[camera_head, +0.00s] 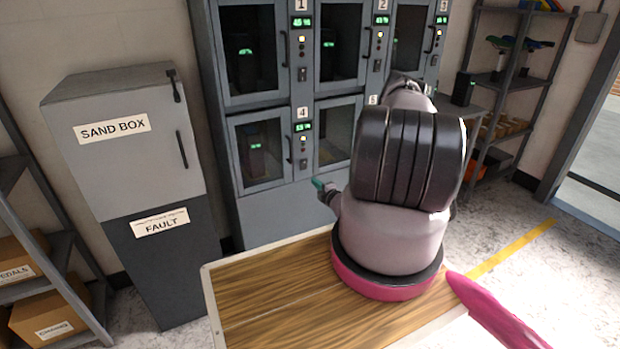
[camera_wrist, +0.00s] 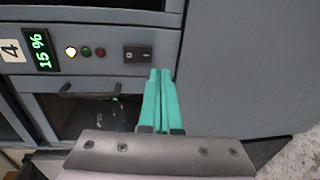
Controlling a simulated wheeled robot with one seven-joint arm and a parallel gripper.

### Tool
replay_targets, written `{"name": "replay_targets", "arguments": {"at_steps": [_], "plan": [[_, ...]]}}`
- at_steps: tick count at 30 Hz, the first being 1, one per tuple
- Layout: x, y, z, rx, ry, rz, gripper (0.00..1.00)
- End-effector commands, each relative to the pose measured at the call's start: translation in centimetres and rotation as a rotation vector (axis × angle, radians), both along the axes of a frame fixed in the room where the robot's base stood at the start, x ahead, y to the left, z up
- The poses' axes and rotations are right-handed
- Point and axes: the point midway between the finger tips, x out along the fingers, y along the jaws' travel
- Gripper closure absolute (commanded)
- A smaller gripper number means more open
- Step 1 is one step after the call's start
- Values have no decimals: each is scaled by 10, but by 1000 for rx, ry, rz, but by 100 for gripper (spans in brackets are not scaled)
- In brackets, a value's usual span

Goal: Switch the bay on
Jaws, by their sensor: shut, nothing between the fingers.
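The grey charging cabinet (camera_head: 275,215) has numbered bays with glass doors. Bay 4 (camera_head: 262,150) is at lower left. Its side strip carries a green display (camera_wrist: 38,50) reading 15 %, a lit yellow lamp (camera_wrist: 71,52), dim green and red lamps, and a black rocker switch (camera_wrist: 138,54). This switch also shows in the head view (camera_head: 304,163). My gripper (camera_wrist: 160,73) has teal fingers pressed together and empty. The tips are just below and right of the switch in the wrist view; I cannot tell whether they touch the panel. In the head view my gripper (camera_head: 318,184) is below bay 4's strip.
Bay 4's door handle (camera_wrist: 92,90) lies near my fingers. A sand box cabinet (camera_head: 130,130) labelled FAULT stands left. A wooden top (camera_head: 270,295) is in front. Shelves (camera_head: 505,80) stand right. My arm hides part of bay 5.

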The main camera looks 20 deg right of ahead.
Motion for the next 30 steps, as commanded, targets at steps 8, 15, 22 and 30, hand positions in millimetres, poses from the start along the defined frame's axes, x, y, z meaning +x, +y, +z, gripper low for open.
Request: {"name": "replay_targets", "arguments": {"at_steps": [8, 15, 22, 30], "plan": [[-53, -3, -7, 1, 3, -1, 100], [-67, -2, -9, 0, 2, 0, 100], [-67, -3, -9, 0, 1, 0, 100], [-67, -3, -8, -2, 0, 2, 100]]}}
